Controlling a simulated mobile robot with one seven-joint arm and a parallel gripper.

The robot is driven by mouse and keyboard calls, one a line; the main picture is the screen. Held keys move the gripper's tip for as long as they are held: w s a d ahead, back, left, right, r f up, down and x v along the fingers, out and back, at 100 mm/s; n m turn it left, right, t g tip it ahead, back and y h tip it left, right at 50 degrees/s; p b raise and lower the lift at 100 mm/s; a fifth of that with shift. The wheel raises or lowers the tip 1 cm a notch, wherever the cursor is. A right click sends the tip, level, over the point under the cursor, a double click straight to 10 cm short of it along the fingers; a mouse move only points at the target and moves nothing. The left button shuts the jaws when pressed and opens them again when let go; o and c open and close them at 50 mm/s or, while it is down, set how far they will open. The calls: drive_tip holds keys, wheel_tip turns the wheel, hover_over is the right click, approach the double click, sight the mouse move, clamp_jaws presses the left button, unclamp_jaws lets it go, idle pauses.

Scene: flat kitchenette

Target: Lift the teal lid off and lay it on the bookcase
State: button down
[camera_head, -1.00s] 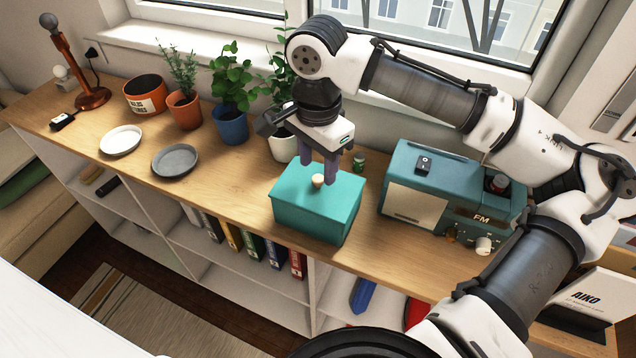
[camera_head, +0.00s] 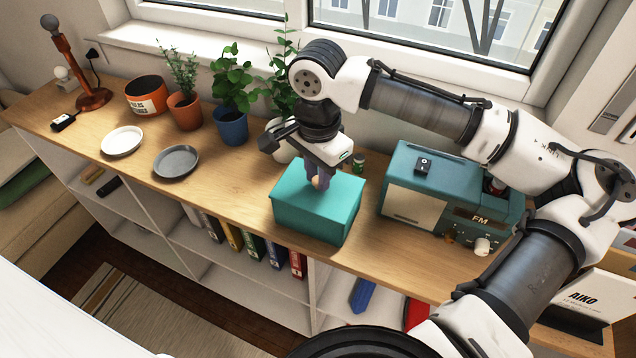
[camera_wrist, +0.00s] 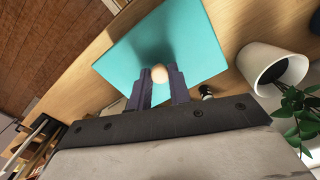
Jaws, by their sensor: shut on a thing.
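The teal lid (camera_head: 340,198) sits on top of a teal box (camera_head: 310,223) on the wooden top of the bookcase (camera_head: 230,180). A small pale round knob (camera_wrist: 160,74) stands at the middle of the lid. My gripper (camera_head: 318,180) points down over the lid, its two purple-grey fingers shut on the knob. In the wrist view the fingers (camera_wrist: 159,80) are on both sides of the knob. The lid looks level and rests on the box.
A teal radio (camera_head: 430,200) stands right of the box. Potted plants (camera_head: 232,122) stand behind and to the left. A grey plate (camera_head: 176,161) and a white plate (camera_head: 122,141) lie further left. The wooden top between grey plate and box is clear.

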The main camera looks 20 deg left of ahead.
wheel_tip(320, 180, up, 20)
drive_tip(key=b, duration=0.1)
drive_tip(key=shift+b, duration=0.4)
